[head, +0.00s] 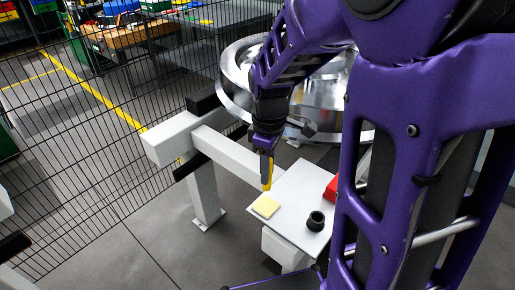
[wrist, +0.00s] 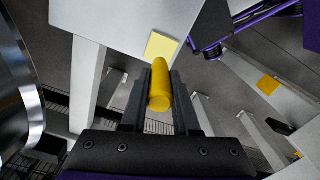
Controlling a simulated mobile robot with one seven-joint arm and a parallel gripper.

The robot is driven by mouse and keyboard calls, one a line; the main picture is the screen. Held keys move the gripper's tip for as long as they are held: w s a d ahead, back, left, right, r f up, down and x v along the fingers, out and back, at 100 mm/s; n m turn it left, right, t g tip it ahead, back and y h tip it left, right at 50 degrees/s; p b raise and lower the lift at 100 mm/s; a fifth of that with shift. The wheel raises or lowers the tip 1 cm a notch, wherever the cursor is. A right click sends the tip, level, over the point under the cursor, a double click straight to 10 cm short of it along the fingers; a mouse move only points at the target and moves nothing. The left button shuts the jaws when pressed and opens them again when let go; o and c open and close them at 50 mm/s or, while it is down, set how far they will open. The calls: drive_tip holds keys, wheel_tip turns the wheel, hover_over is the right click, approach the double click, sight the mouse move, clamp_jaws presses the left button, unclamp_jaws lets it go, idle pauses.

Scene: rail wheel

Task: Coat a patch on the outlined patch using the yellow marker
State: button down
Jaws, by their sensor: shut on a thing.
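The yellow marker (wrist: 160,88) is held between the two dark fingers of my gripper (wrist: 160,100) in the wrist view. In the head view the marker (head: 266,172) hangs down from my gripper (head: 264,148), above the small light table. The shiny metal rail wheel (head: 318,100) rests on a white frame behind my arm, which hides part of it. Its rim also shows at the left of the wrist view (wrist: 20,85). I cannot make out the outlined patch on the wheel in either view.
A pale yellow pad (head: 265,206) lies near the left corner of the table (head: 292,190); it also shows in the wrist view (wrist: 160,46). A black cup-like holder (head: 316,220) and a red object (head: 331,188) are on the table. A wire fence (head: 110,130) stands left.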

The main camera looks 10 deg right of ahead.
sight(267, 189)
drive_tip(key=shift+s+f, duration=0.15)
drive_tip(key=shift+f, duration=0.7)
drive_tip(key=shift+f+b, duration=1.5)
drive_tip(key=shift+f, duration=0.6)
drive_tip(key=shift+f+b, duration=0.35)
drive_tip(key=shift+f, duration=0.25)
wheel_tip(267, 189, up, 5)
drive_tip(key=p, duration=0.4)
drive_tip(key=shift+r, duration=1.05)
